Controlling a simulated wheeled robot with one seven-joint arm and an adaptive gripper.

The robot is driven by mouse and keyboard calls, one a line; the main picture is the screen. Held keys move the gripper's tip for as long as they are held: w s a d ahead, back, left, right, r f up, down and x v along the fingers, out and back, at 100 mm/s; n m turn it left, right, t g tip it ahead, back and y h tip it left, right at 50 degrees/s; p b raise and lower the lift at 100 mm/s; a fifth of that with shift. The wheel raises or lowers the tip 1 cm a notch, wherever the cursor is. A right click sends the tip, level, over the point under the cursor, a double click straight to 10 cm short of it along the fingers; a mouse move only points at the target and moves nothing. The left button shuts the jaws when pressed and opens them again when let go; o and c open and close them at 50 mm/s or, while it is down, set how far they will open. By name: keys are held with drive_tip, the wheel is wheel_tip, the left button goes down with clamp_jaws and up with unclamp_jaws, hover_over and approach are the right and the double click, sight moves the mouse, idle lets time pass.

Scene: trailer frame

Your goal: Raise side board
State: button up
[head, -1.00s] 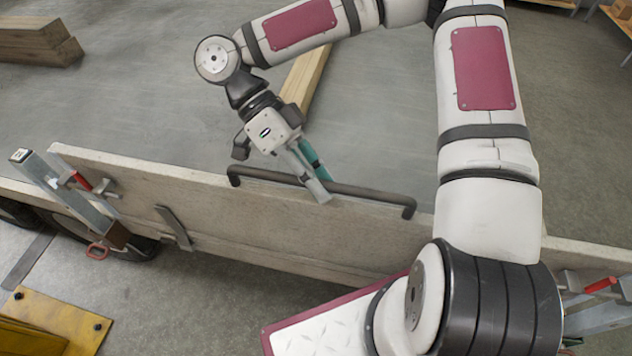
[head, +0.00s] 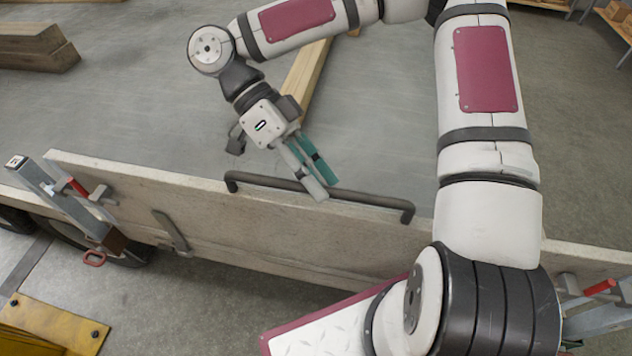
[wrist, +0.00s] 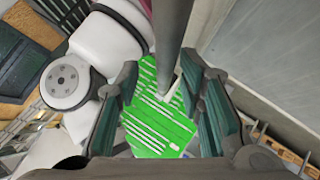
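The long pale side board (head: 130,185) stands on edge across the head view, its face tilted somewhat. A dark bar handle (head: 375,197) is fixed along its upper part. My gripper (head: 324,191) is at the middle of this handle, with its fingers apart. The grey finger crosses in front of the bar; the teal-padded finger is on the far side. In the wrist view the bar (wrist: 174,45) runs between the two open fingers (wrist: 165,105), with a gap to both pads. I cannot tell whether any part touches the bar.
A metal post with a red-handled latch (head: 77,187) stands at the board's left end; another red-handled latch (head: 600,287) is at the right end. A red ring (head: 95,258) hangs below the left post. Timber beams (head: 35,45) lie behind. A yellow plate (head: 55,320) is at lower left.

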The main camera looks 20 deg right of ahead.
wheel_tip(320, 180, up, 8)
idle(0.8)
